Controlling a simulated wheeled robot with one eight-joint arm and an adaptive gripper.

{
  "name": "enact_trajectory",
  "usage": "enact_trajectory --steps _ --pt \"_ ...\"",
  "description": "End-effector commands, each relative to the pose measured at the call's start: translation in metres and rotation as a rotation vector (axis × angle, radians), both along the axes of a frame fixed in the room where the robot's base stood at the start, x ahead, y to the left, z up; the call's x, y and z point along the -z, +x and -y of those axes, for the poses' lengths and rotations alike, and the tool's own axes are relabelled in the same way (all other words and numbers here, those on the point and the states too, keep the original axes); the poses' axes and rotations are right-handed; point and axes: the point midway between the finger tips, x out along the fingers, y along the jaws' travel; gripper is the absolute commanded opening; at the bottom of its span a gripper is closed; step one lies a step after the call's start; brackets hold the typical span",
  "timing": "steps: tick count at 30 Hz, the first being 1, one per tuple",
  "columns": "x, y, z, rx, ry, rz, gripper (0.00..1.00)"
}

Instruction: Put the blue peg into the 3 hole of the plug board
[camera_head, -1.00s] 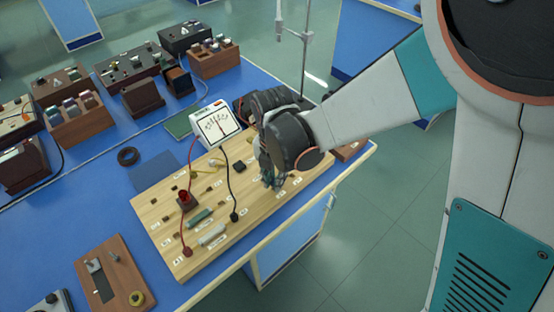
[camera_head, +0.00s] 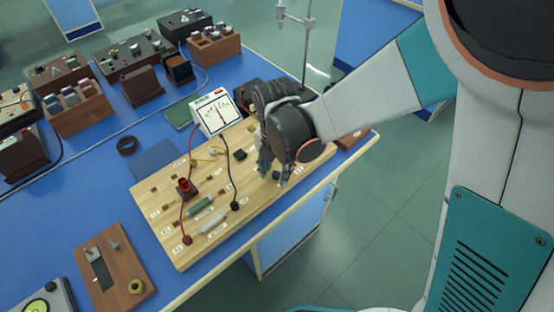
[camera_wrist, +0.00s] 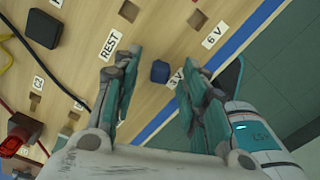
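The blue peg (camera_wrist: 160,71) stands on the wooden plug board (camera_wrist: 75,70) beside the "3 V" label, at the 3 position. The hole under it is hidden, so its depth cannot be seen. In the head view the peg is a small dark spot (camera_head: 276,174) near the board's right edge. My gripper (camera_wrist: 159,57) is open, one finger on each side of the peg, with visible gaps to it. In the wrist view, the square hole by the "6 V" label (camera_wrist: 198,19) and the one by "REST" (camera_wrist: 129,11) are empty.
A meter (camera_head: 216,112) stands at the board's back edge, with red and black leads running onto the board. A dark block (camera_head: 240,155) sits on the board left of my gripper. A metal stand (camera_head: 306,45) rises behind the arm.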

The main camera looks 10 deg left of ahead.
Motion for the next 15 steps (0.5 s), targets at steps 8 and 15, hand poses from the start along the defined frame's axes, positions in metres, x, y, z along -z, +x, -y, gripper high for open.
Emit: enact_trajectory --steps 8,15 --pt "-0.017 0.000 0.000 0.000 0.000 0.000 0.40" --pt "-0.054 -0.001 0.000 0.000 0.000 0.000 0.40"
